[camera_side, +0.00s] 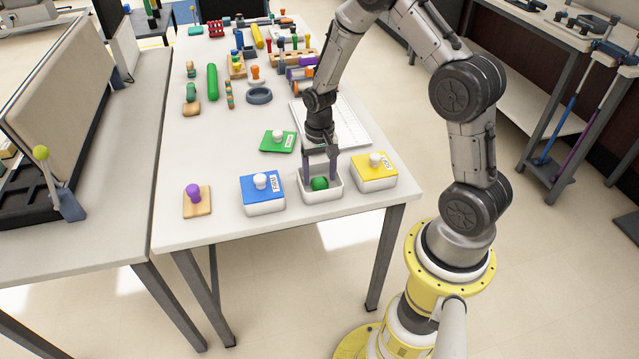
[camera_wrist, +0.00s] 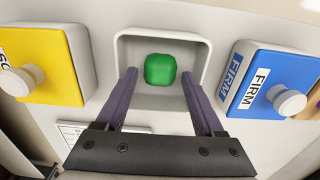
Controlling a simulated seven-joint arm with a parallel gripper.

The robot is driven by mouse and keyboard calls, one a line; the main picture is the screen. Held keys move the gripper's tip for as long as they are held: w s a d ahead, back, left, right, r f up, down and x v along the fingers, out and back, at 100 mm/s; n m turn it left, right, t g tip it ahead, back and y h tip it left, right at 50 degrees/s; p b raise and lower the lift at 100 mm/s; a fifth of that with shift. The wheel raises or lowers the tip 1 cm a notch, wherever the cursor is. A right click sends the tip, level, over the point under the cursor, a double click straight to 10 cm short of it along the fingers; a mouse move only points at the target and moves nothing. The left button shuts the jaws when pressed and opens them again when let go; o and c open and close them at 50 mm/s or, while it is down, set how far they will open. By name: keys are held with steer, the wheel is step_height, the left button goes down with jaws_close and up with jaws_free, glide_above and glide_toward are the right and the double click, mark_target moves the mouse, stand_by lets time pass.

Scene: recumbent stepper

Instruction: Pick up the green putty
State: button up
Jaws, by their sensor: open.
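The green putty (camera_side: 320,183) is a small rounded lump inside an open white container (camera_side: 322,197) near the front edge of the table. It also shows in the wrist view (camera_wrist: 160,70), toward the far wall of the container. My gripper (camera_side: 319,181) points down over the container, with its fingers apart at or just inside the rim. In the wrist view the two purple-grey fingers (camera_wrist: 163,75) reach toward the left and right sides of the putty, with gaps between. Nothing is held. The exact height of the fingertips above the container floor is unclear.
A blue-lidded "FIRM" container (camera_side: 262,190) stands left of the open one, and a yellow-lidded container (camera_side: 374,172) stands right. A green lid (camera_side: 278,141) lies behind. A purple-knobbed wooden block (camera_side: 196,200) is farther left. Several exercise items crowd the back of the table.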

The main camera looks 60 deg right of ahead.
steer(key=shift+f, duration=0.7)
steer(key=c, duration=1.1)
jaws_close()
steer(key=shift+r, duration=0.2)
